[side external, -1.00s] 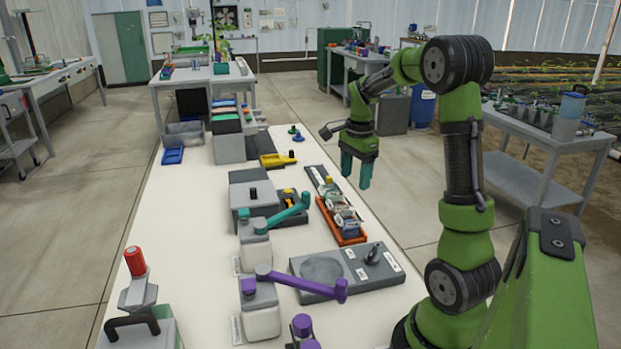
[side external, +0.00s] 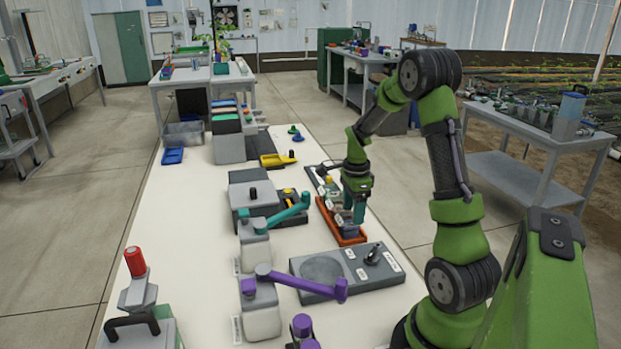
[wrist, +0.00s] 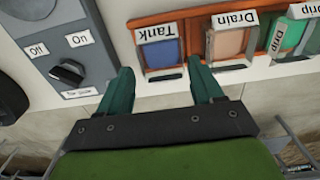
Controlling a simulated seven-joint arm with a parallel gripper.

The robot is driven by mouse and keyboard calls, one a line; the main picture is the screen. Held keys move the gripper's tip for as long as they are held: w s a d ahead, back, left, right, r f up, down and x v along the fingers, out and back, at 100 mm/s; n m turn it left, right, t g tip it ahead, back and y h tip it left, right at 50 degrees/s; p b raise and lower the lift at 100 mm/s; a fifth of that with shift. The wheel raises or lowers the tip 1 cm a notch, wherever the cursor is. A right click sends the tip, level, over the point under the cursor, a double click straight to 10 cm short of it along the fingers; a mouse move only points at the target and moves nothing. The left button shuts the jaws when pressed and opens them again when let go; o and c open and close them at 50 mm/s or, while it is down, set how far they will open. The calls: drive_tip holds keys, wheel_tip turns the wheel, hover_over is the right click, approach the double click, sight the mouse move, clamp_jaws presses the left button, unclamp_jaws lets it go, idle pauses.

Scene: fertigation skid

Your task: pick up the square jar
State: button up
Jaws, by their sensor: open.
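An orange tray (side external: 344,238) stands on the white bench and also shows in the wrist view (wrist: 198,45). Several square-looking jars sit in it in a row. In the wrist view these include a blue one labelled Tank (wrist: 163,53), a pinkish one labelled Drain (wrist: 229,43) and a green one labelled Drip (wrist: 286,40). I cannot tell which one the task names. My gripper (side external: 350,215) is open and low over the tray, partly hiding the jars in the side view. In the wrist view its fingers (wrist: 162,86) point toward the Tank jar, one to each side of it.
A grey unit with a knob and round plate (side external: 320,270) stands beside the tray's near end. Left of the tray are a teal-handled lever (side external: 285,214) and a purple-handled one (side external: 305,280).

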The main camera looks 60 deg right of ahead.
sight(350, 222)
drive_tip(key=f, duration=0.5)
drive_tip(key=shift+w+f, duration=0.15)
drive_tip(key=shift+w, duration=0.05)
drive_tip(key=c, duration=0.8)
wheel_tip(350, 222, up, 16)
drive_tip(key=shift+r, duration=0.2)
drive_tip(key=shift+w+a, duration=0.1)
